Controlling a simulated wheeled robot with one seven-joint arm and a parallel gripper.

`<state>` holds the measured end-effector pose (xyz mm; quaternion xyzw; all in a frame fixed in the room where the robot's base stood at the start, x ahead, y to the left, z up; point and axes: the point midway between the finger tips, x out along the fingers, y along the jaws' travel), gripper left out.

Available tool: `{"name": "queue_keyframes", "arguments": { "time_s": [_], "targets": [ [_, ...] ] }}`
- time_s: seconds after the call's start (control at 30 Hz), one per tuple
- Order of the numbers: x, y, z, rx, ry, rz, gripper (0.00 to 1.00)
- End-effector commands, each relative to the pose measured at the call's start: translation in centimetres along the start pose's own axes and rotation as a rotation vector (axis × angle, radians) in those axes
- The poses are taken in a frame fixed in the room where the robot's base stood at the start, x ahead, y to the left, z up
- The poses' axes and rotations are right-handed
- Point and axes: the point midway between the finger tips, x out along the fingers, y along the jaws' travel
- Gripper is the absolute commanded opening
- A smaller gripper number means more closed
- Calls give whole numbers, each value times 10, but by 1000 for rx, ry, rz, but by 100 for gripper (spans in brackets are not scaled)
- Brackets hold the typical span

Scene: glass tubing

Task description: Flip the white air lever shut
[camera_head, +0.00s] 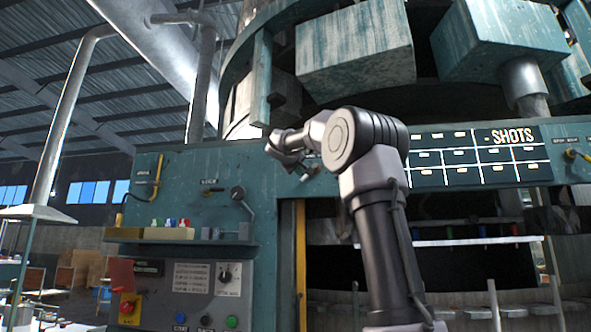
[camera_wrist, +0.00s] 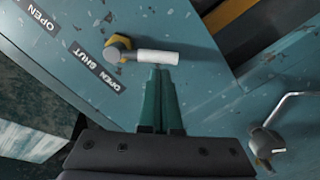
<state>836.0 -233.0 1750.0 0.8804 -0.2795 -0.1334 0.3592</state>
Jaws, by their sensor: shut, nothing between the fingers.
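The white lever (camera_wrist: 157,57) points to the right from a brass-yellow valve body (camera_wrist: 118,47) on the teal panel in the wrist view. A dark label (camera_wrist: 93,68) with the words SHUT and OPEN lies below left of the valve. My gripper (camera_wrist: 158,71) has its green fingers together and empty. Their tips are at the lower edge of the white lever; I cannot tell whether they touch it. In the head view my gripper (camera_head: 304,170) is small, in front of the teal machine. I cannot make out the white lever there.
Another OPEN label (camera_wrist: 39,17) is at the upper left of the wrist view. A grey bent handle (camera_wrist: 268,140) stands out at the right. In the head view a shelf (camera_head: 185,242) juts from the panel, and large teal blocks (camera_head: 355,50) hang above my arm.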

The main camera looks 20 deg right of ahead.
Motion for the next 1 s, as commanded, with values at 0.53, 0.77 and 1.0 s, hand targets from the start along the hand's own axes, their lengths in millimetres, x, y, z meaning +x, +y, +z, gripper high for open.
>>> {"name": "queue_keyframes", "arguments": {
  "time_s": [0.53, 0.77, 1.0],
  "targets": [
    [0, -2, 2, -43, 0, 2, 0],
    [0, -2, 4, -75, 1, 3, 0],
    [0, -3, 7, -117, 0, 5, 0]
  ]
}}
